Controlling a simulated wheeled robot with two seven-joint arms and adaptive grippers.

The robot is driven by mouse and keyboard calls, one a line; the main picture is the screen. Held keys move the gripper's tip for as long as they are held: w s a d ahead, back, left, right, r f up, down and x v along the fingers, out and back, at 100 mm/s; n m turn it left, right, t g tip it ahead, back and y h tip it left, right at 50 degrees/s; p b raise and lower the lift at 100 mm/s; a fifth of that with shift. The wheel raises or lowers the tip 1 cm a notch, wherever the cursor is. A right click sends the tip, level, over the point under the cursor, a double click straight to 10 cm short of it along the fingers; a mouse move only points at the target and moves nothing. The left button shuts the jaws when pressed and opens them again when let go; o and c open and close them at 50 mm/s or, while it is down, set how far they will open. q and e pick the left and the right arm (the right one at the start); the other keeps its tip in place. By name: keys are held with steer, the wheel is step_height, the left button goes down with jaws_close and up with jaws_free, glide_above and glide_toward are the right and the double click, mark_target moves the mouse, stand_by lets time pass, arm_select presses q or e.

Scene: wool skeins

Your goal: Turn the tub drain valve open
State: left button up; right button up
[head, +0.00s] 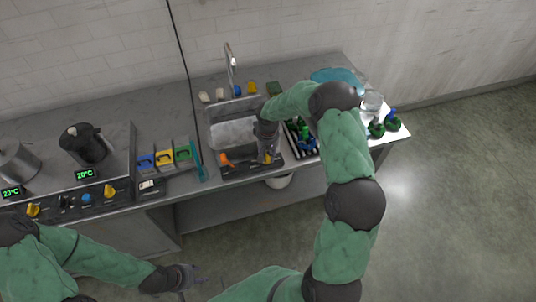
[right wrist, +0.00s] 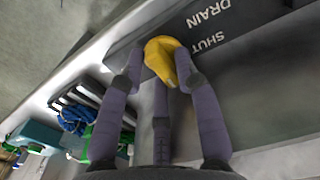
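The drain valve is a yellow knob (right wrist: 163,55) on a dark panel, beside the printed words SHUT and DRAIN in the right wrist view. In the head view the knob (head: 268,158) shows at the front of the grey tub (head: 233,132), below my right gripper (head: 266,148). My right gripper (right wrist: 159,62) has its outer fingertips closed in against both sides of the knob; a middle finger sits below it. I cannot tell which word the knob points at. My left gripper (head: 192,276) is empty, fingers apart, low in front of the counter.
An orange knob (head: 226,159) sits left on the same panel. A dark rack with green and blue items (head: 302,138) stands just right of the tub. A faucet (head: 231,66) rises behind it. A white bucket (head: 279,181) is under the counter. Pots stand at left.

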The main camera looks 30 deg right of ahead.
jaws_close()
